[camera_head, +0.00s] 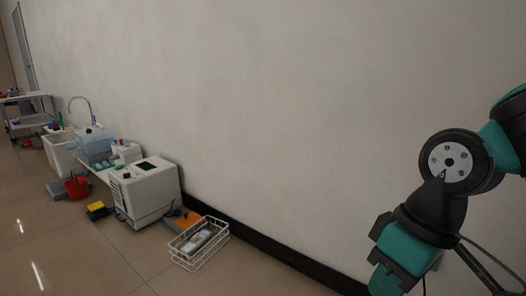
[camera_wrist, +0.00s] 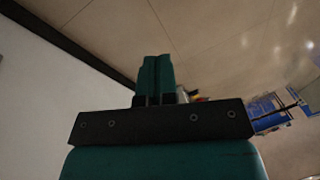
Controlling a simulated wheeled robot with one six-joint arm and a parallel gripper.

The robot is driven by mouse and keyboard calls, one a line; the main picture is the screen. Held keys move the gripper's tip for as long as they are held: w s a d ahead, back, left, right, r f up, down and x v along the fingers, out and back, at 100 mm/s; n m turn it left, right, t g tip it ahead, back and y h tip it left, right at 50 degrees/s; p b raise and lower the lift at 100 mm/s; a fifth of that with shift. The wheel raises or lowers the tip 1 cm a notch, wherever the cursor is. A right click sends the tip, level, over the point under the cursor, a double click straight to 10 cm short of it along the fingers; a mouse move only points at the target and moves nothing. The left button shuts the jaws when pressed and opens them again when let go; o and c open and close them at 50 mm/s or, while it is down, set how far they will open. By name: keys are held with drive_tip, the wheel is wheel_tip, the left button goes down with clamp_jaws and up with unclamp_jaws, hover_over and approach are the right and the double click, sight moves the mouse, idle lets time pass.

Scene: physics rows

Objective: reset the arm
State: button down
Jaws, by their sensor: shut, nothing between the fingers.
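My arm shows at the right of the head view, in teal and black, bent downward close to the pale wall. My gripper (camera_wrist: 155,75) shows in the wrist view as two teal fingers pressed together above a black bracket. It is shut with nothing visible between the fingers. In the head view the fingertips are not clearly seen; the end of the arm leaves the picture at the lower right.
A pale wall (camera_head: 270,90) with a dark skirting runs beside the arm. Along it at the left stand a white boxy machine (camera_head: 147,190), a white wire basket (camera_head: 199,244), a red bucket (camera_head: 77,186) and a cart (camera_head: 30,118). The tiled floor (camera_head: 40,235) is clear at lower left.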

drive_tip(key=s+a+r+y, duration=0.1)
drive_tip(key=s+r, duration=0.2)
drive_tip(key=s, duration=0.2)
wheel_tip(320, 180, up, 38)
drive_tip(key=p, duration=3.8)
drive_tip(key=shift+s+p, duration=0.35)
drive_tip(key=shift+p, duration=0.05)
